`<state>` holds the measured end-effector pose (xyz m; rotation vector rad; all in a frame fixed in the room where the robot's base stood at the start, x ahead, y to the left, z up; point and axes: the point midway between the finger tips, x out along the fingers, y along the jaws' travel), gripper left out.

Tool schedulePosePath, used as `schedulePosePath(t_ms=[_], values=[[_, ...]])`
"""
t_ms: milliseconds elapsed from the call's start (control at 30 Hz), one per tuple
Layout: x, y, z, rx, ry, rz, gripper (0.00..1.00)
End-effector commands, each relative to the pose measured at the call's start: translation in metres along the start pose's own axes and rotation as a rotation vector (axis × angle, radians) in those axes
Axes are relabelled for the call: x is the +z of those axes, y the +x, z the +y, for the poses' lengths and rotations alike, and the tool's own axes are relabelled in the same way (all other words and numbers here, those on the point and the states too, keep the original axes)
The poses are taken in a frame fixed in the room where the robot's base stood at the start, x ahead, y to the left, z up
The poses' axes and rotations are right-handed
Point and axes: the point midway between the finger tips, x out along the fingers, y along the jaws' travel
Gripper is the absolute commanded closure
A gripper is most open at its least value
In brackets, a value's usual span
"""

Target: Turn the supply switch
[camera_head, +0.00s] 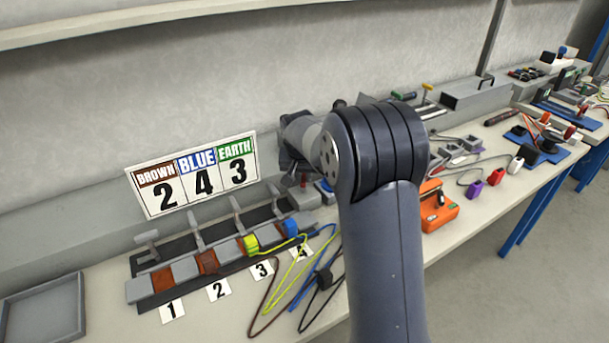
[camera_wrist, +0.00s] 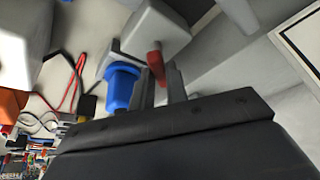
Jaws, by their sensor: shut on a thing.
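The supply switch appears as a grey box (camera_wrist: 158,30) with a red lever (camera_wrist: 154,62) in the wrist view. My gripper (camera_wrist: 160,82) has its two grey fingers at the lever, shut on it. In the head view the red lever (camera_head: 303,182) shows small below my gripper (camera_head: 291,168), at the right end of the terminal row. My own arm covers much of that area, so the switch body is mostly hidden there. The lever's exact angle is hard to tell.
A blue round part (camera_wrist: 121,86) sits close beside my fingers. A sign (camera_head: 196,176) reads brown 2, blue 4, earth 3. The terminal row (camera_head: 215,250) has wires plugged in. An orange box (camera_head: 437,208) stands right of my arm. A grey tray (camera_head: 42,312) lies at left.

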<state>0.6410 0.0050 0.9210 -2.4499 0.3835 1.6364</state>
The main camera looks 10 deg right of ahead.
Motion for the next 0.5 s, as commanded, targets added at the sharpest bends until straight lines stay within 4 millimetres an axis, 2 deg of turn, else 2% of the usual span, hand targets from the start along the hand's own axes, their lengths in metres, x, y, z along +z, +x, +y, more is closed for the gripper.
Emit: schedulePosePath(t_ms=[500], values=[[-0.0016, 0.001, -0.0059, 0.188, 0.452, 0.0, 1.0]])
